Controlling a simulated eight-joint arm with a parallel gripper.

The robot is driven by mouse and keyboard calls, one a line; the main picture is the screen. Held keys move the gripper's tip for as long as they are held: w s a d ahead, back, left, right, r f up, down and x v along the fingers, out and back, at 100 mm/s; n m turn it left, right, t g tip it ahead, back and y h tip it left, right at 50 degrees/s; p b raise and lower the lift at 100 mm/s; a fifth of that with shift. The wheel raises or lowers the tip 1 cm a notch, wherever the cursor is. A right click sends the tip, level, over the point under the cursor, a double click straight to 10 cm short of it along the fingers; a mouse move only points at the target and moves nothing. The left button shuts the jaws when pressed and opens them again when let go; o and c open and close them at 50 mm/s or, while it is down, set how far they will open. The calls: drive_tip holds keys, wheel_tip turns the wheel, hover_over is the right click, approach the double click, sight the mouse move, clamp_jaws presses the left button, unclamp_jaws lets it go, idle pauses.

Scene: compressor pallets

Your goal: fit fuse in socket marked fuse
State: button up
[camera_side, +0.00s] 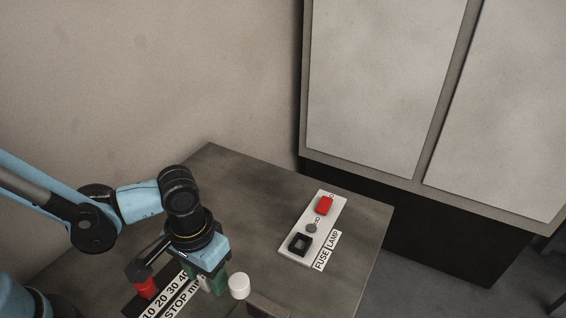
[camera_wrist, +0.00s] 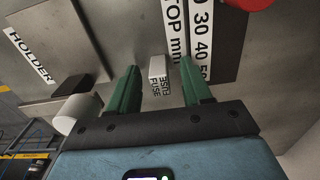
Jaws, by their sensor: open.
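The fuse, a small white block lettered FUSE (camera_wrist: 158,68), shows in the wrist view between the green fingers of my gripper (camera_wrist: 159,76). My gripper is open, with a gap on both sides of the block. In the side view my gripper (camera_side: 207,284) is low over the near part of the table, and its fingers mostly hide the block. A pale plate (camera_side: 318,222) lies on the table to the right.
A white cylinder (camera_side: 239,286) stands just right of my gripper; it also shows in the wrist view (camera_wrist: 76,115). A scale marked STOP mm (camera_side: 178,296) and a red knob (camera_side: 146,289) are close on the left. A cabinet (camera_side: 385,90) stands behind.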

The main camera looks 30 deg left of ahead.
drive_tip(key=shift+c, duration=0.3)
clamp_jaws()
drive_tip(key=shift+r, duration=0.1)
